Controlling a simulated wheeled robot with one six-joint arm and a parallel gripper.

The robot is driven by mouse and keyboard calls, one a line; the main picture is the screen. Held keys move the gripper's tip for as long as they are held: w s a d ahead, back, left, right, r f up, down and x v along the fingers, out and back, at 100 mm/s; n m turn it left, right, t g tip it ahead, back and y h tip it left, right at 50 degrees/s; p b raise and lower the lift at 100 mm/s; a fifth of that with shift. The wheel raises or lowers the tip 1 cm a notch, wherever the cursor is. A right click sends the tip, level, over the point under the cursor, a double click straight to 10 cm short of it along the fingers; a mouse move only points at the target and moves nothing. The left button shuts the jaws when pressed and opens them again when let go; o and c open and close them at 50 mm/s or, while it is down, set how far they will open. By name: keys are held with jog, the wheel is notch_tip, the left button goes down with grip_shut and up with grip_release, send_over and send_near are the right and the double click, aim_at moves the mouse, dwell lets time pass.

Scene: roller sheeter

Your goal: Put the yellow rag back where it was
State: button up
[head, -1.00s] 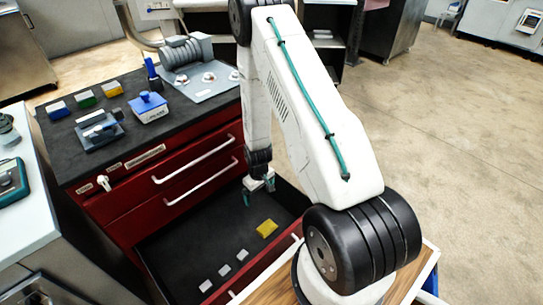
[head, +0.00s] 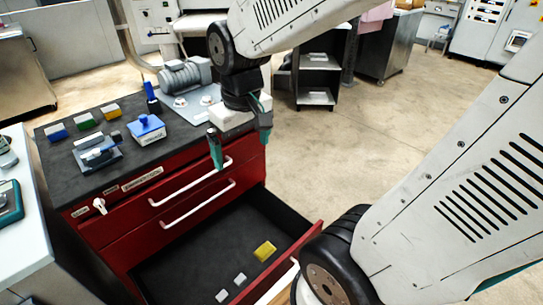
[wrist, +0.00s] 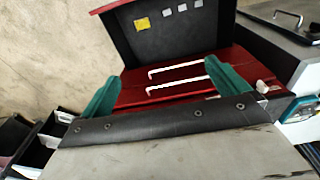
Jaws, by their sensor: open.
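A small yellow folded piece (head: 265,250), likely the yellow rag, lies flat on the dark floor of the open bottom drawer (head: 195,262), near its right end. In the wrist view it appears as a small yellowish patch (wrist: 141,24).
Small white tags (head: 240,279) lie beside the yellow piece. The red cabinet's two upper drawers with white handles (head: 197,205) are shut. A blue box (head: 147,129) and a grey motor (head: 185,76) stand on top. Clear floor (head: 345,140) lies to the right.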

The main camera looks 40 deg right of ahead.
jog(key=s+a+r, duration=0.2)
jog(key=s+r, duration=0.2)
jog(key=s, duration=0.7)
jog(key=shift+s+r, duration=0.15)
jog(key=shift+r, duration=0.2)
jog(key=shift+a, duration=0.1)
